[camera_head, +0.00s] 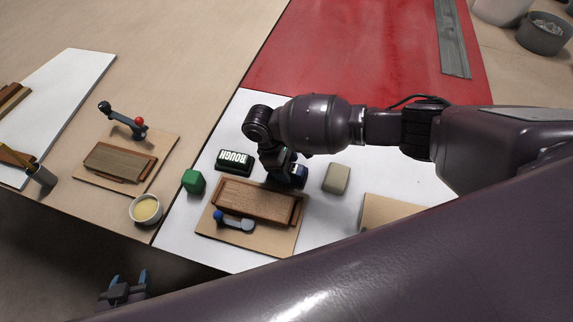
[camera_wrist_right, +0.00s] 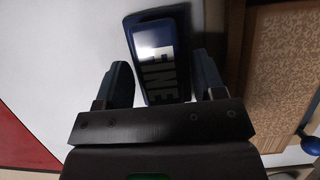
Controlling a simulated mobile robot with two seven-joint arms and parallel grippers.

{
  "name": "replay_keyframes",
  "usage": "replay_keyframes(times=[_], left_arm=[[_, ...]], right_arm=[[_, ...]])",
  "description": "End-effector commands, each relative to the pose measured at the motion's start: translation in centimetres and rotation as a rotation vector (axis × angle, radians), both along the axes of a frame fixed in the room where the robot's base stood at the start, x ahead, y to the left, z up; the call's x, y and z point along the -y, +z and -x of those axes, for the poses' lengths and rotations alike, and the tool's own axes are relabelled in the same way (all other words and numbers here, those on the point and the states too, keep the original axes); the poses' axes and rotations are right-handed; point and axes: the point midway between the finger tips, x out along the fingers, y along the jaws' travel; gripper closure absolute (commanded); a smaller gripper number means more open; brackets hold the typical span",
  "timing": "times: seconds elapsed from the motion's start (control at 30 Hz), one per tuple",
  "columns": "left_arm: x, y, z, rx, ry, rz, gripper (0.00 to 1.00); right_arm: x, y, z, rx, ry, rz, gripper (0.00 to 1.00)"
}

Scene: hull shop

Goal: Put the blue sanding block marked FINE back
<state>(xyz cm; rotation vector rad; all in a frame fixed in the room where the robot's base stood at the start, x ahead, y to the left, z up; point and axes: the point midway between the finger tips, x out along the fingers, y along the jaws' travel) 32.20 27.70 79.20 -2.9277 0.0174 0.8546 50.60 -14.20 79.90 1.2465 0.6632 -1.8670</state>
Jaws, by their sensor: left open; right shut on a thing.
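The blue sanding block marked FINE (camera_wrist_right: 158,62) is between the fingers of my right gripper (camera_wrist_right: 165,85), with its white lettering facing the wrist camera. In the head view the block (camera_head: 299,179) is mostly hidden by my right gripper (camera_head: 284,172), which is shut on it low over the white surface. A dark shape shows along the block's upper edge in the wrist view; I cannot tell whether it is shadow or a marking, nor whether the block touches the surface. My left gripper (camera_head: 124,285) is open and empty at the lower left, off the table's front edge.
A dark block marked ROUGH (camera_head: 234,161) and a green block (camera_head: 193,181) lie left of my right gripper. A beige block (camera_head: 337,178) lies right. A wooden workpiece (camera_head: 252,202) on a board with a blue-knobbed clamp (camera_head: 233,222) lies in front. A yellow-filled bowl (camera_head: 146,209) stands further left.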

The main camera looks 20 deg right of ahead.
Motion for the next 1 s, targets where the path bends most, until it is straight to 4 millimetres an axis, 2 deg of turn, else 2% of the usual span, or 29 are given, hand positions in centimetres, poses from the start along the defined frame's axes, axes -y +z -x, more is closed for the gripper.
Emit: replay_keyframes(times=[0.17, 0.2, 0.37, 0.73, 0.87, 1.0], left_arm=[[0.0, 0.0, 0.0, 0.001, 0.000, 0.000, 0.49], [0.0, 0.0, 0.0, 0.001, 0.000, 0.000, 0.49], [0.0, 0.0, -0.1, 0.002, 0.000, 0.000, 0.49], [0.1, 0.3, -0.2, 0.006, -0.001, 0.001, 0.49], [0.1, 0.5, -0.3, 0.008, -0.002, 0.000, 0.49], [0.0, 0.9, -0.4, 0.010, -0.001, 0.000, 0.49]], right_arm=[[0.0, -0.3, 0.0, 0.000, 0.000, 0.000, 0.63], [0.0, -0.3, 0.0, 0.000, 0.000, 0.000, 0.34], [0.0, -0.2, 0.0, 0.000, 0.000, 0.000, 0.11], [-0.1, 0.4, -0.1, 0.001, 0.000, 0.000, 0.11], [-0.7, 2.0, -0.5, 0.002, 0.001, -0.002, 0.11], [-1.5, 4.5, -1.1, 0.003, 0.002, -0.002, 0.11]])
